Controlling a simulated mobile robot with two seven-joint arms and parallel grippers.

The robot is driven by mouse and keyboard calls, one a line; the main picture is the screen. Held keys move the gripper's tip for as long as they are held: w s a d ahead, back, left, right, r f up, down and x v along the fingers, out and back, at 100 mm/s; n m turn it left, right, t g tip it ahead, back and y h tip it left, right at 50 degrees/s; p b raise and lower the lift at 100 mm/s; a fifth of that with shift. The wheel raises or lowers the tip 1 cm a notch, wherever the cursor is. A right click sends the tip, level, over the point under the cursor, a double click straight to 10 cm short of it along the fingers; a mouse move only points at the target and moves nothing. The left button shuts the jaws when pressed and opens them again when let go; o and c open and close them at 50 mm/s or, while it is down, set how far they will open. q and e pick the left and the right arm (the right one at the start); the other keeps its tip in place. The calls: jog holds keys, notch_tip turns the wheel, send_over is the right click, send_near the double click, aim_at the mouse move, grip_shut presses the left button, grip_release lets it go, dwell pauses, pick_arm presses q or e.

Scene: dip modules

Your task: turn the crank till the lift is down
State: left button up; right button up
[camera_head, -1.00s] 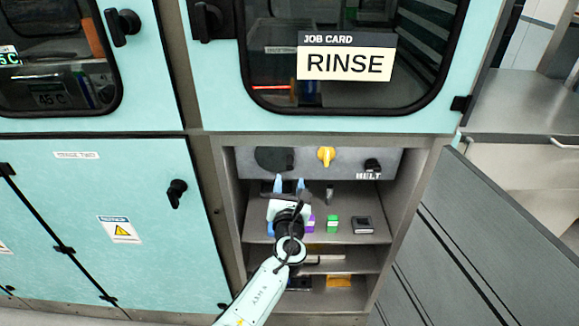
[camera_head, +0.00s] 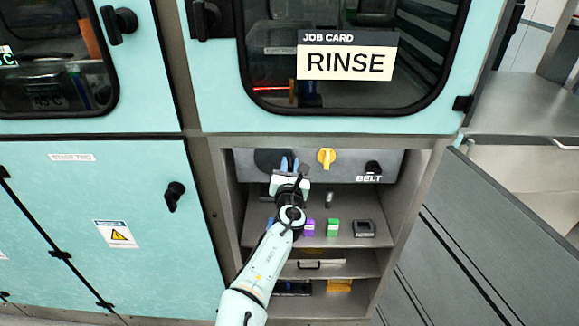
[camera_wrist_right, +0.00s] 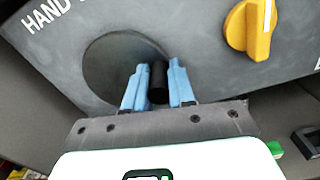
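The crank's dark round disc (camera_head: 267,158) is on the grey panel under the large window, and it fills the left of the panel in the right wrist view (camera_wrist_right: 105,62). Its black handle knob (camera_wrist_right: 158,82) stands out from the disc's right side. My right gripper (camera_head: 290,164) is at the disc, its blue fingers (camera_wrist_right: 159,86) closed in on both sides of the knob. My left gripper is not in view. I cannot make out the lift clearly behind the dark window (camera_head: 350,95); a red line and a blue part show there.
A yellow knob (camera_head: 326,158) and a black switch labelled BELT (camera_head: 373,168) are right of the crank. The shelf below holds a purple block (camera_head: 308,227), a green block (camera_head: 333,227) and a dark device (camera_head: 363,228). Cubby side walls flank the arm.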

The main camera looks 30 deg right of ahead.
grip_shut()
jog(key=shift+f, duration=0.1)
